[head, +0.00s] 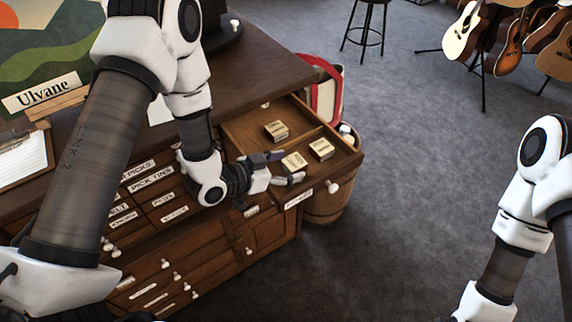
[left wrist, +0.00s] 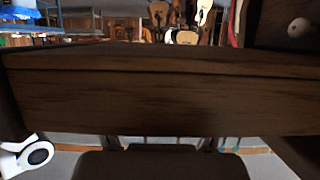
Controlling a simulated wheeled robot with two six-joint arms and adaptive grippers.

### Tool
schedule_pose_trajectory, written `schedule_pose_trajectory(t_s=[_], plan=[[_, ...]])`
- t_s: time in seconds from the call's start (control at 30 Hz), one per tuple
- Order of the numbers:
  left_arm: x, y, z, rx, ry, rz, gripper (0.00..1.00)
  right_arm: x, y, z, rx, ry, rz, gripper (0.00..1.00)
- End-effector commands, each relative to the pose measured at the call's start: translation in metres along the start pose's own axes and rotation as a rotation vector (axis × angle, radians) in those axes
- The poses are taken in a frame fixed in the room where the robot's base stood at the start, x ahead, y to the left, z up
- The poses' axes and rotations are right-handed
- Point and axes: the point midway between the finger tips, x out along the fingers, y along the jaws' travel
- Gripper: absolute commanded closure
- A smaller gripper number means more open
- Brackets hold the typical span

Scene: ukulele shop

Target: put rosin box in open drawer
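The open drawer (head: 345,172) sticks out of the wooden cabinet and has a divider across it. Three small cream-and-brown boxes lie in it: one in the back compartment (head: 276,130), one at the front right (head: 321,148) and one at the front left (head: 294,162). I cannot tell which is the rosin box. My left gripper (head: 288,167) is at the drawer's left side, its fingers apart, with the front-left box close to their tips. A wooden panel (left wrist: 160,90) fills the middle of the left wrist view; no box shows there. My right gripper is out of view.
Labelled closed drawers (head: 150,180) with white knobs are left of the open one. A wooden barrel (head: 325,205) stands behind its front end, near a red-edged case (head: 328,92).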

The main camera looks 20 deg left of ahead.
Motion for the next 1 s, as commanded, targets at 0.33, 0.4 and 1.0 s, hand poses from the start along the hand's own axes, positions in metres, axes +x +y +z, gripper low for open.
schedule_pose_trajectory(t_s=[0.33,0.4,1.0], plan=[[-0.006,-0.001,-0.003,-0.002,0.000,-0.002,0.26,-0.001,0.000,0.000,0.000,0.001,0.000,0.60],[-0.017,-0.002,-0.002,-0.004,0.000,-0.005,0.26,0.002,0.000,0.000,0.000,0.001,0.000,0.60],[-0.121,0.000,-0.006,-0.003,0.001,-0.001,0.26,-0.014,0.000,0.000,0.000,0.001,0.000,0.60]])
